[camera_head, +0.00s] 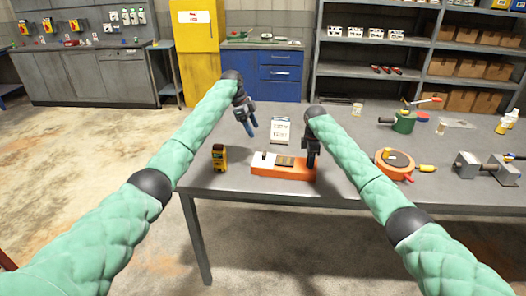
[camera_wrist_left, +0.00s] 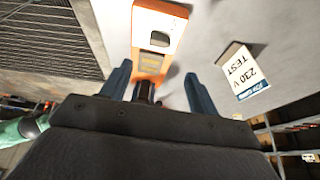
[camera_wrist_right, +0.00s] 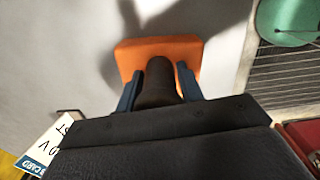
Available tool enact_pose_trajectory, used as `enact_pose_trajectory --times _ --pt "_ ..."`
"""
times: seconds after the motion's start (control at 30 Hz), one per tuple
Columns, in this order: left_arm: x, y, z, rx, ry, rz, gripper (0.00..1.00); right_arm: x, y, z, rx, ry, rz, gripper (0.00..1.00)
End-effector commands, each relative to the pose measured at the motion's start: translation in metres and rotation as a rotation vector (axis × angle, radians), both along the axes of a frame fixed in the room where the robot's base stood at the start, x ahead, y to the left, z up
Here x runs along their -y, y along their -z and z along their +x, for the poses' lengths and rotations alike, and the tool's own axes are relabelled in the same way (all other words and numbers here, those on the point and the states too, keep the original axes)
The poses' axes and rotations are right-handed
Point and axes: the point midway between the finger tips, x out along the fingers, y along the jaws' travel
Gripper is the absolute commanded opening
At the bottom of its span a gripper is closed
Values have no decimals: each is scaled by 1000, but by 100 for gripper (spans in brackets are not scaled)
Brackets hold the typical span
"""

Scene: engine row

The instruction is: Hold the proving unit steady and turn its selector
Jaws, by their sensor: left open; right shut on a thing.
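The proving unit (camera_head: 283,172) is an orange block with a white top, a dark slot and a brownish panel, lying flat on the grey table. My right gripper (camera_head: 312,160) is at its right end. In the right wrist view my right gripper (camera_wrist_right: 158,75) is shut on a dark, upright, round selector (camera_wrist_right: 158,92) over the orange body. My left gripper (camera_head: 250,124) is open and empty, above the table behind and left of the unit. In the left wrist view the unit (camera_wrist_left: 157,35) shows beyond the open fingers; a dark shape between them is unclear.
A yellow and black device (camera_head: 219,158) stands left of the unit, and a 230 V test card (camera_head: 280,130) stands behind it. An orange round item (camera_head: 394,164), a green container (camera_head: 404,122) and a grey vise-like block (camera_head: 484,165) are on the right. The front left table is clear.

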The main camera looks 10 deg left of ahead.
Motion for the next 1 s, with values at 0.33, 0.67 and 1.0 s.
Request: enact_pose_trajectory --times 0.33,0.67,1.0 --pt "14 38 -2 -6 5 2 60 0 1 0 -1 0 0 0" --pt "36 88 -4 -5 4 0 60 0 0 0 -1 0 0 0" --pt "44 109 -4 -4 3 0 60 0 1 0 -1 0 0 0"
